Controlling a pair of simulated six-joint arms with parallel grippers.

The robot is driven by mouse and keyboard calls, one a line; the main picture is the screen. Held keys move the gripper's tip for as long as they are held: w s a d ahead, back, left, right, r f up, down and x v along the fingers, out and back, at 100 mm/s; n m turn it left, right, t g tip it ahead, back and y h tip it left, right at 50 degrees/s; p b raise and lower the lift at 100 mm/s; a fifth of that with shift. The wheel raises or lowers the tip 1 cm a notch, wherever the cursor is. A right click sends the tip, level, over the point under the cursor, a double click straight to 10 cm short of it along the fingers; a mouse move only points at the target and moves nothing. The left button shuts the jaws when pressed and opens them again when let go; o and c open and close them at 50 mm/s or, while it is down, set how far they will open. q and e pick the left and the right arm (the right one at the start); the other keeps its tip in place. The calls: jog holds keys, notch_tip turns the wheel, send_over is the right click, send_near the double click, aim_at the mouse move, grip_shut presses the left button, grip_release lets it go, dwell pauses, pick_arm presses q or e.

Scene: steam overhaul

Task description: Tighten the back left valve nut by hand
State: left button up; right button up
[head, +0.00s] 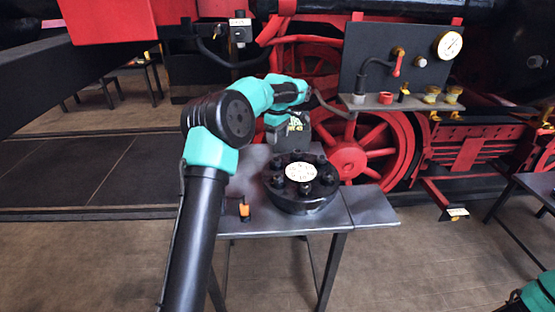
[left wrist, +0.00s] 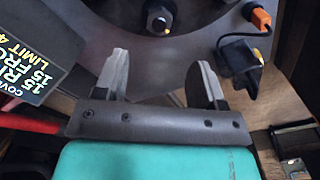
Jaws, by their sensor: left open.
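The round black valve cover (head: 300,201) sits on the metal table with several black nuts around a white label (head: 300,172). The back left nut (head: 277,164) is just below my left gripper (head: 281,148), which hangs down over that side of the cover. The fingertips are hard to make out there. In the left wrist view my left gripper (left wrist: 163,82) is open, with nothing between its fingers. A black nut (left wrist: 160,17) shows at the top of that view, beyond the fingertips and apart from them. My right gripper is not in view.
An orange-and-black item (head: 244,210) is on the table's left. A gauge panel (head: 390,65) and red wheel (head: 349,158) are behind.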

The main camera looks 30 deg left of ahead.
aim_at(276, 159)
pick_arm(q)
notch_tip(276, 159, down, 11)
jog(key=shift+r, duration=0.15)
dwell(0.4)
jog(key=c, duration=0.9)
jog(key=shift+c, duration=0.2)
jog(key=shift+m, duration=0.5)
jog(key=m, duration=0.4)
jog(key=shift+s+r, duration=0.1)
jog(key=m, duration=0.5)
jog(key=shift+s+a, duration=0.1)
jog(key=shift+a, duration=0.05)
